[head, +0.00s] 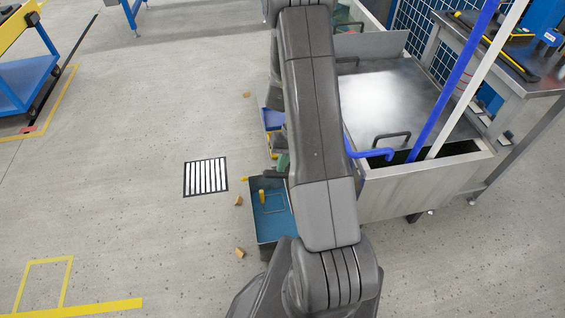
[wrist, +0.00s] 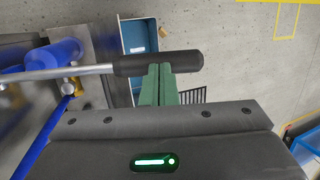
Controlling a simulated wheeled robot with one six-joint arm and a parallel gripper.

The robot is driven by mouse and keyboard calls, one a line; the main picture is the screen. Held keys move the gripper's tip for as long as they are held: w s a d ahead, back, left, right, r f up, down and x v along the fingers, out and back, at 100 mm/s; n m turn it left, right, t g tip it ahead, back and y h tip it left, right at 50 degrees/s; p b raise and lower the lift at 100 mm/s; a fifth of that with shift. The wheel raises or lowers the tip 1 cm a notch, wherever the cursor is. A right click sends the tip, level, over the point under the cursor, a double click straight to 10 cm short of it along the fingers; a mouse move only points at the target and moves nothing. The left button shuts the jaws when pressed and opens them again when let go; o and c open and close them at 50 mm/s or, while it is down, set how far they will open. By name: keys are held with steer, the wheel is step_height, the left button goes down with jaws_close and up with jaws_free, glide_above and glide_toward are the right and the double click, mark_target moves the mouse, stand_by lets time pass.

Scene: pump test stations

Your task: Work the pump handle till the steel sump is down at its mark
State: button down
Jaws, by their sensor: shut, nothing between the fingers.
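The pump handle shows in the wrist view as a bare metal rod with a black grip (wrist: 185,63), lying about level across the picture. My gripper (wrist: 158,68) has green fingers that are shut together and empty. Their tips overlap the lower edge of the black grip near its middle; I cannot tell if they touch it. The blue pump body (wrist: 62,52) is at the left of the wrist view. In the head view the steel sump (head: 400,193) stands right of my arm, with a dark opening at its front right. Its liquid level and mark cannot be made out.
A blue hose (head: 447,88) and a white pole (head: 480,75) slant up from the sump. A blue open bin (head: 257,222) stands left of my arm. Wooden blocks (head: 239,253) lie on the floor near a striped floor grate (head: 206,177).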

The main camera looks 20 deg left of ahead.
mark_target(275, 176)
steer(key=f+b, duration=0.1)
steer(key=f, duration=0.1)
steer(key=s+a+f+t+h, duration=0.1)
steer(key=f, duration=0.1)
steer(key=a+f+h+b, duration=0.1)
steer(key=f, duration=0.1)
steer(key=shift+s+b, duration=0.15)
steer(key=shift+b, duration=0.2)
steer(key=w+b+x, duration=0.2)
steer(key=b+x, duration=0.4)
steer(key=x, duration=0.2)
steer(key=shift+s+f, duration=0.25)
steer(key=shift+f, duration=0.2)
steer(key=shift+a, duration=0.1)
steer(key=a+r+p, duration=0.2)
steer(key=r, duration=0.5)
steer(key=a+r+p, duration=0.2)
steer(key=r, duration=0.5)
steer(key=shift+w+a+r+t, duration=0.25)
steer(key=shift+w+a+t, duration=0.05)
steer(key=shift+w, duration=0.15)
steer(key=shift+s+d+f+b, duration=0.1)
steer(key=shift+d+f, duration=0.2)
steer(key=shift+f, duration=0.65)
steer(key=shift+w+d+f+b, duration=0.15)
steer(key=shift+d+f, duration=0.15)
steer(key=shift+f, duration=0.65)
steer(key=shift+s+d+f+b, duration=0.15)
steer(key=shift+d+f, duration=0.2)
steer(key=shift+f, duration=0.6)
